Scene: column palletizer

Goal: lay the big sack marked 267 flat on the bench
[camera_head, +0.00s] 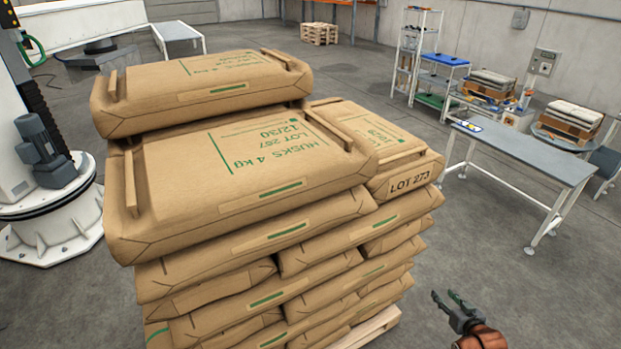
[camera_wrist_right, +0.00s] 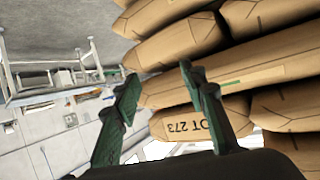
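The big sack marked LOT 267 (camera_head: 247,180) lies on top of the front of the stack, with wooden strips along its two ends. Another big sack (camera_head: 200,88) lies behind it, its lot number hard to read. A smaller sack marked LOT 273 (camera_head: 395,168) lies to its right, and it shows upside down in the right wrist view (camera_wrist_right: 187,129). The bench (camera_head: 525,150) stands at the right, grey-topped. My right gripper (camera_head: 452,299) is open and empty, low to the right of the stack, apart from the sacks. My left gripper is not in view.
The sacks are stacked in several layers on a wooden pallet (camera_head: 370,328). A small blue and white item (camera_head: 467,126) lies on the bench's left end; the rest of its top is clear. Shelves (camera_head: 440,75) stand behind. The floor between stack and bench is free.

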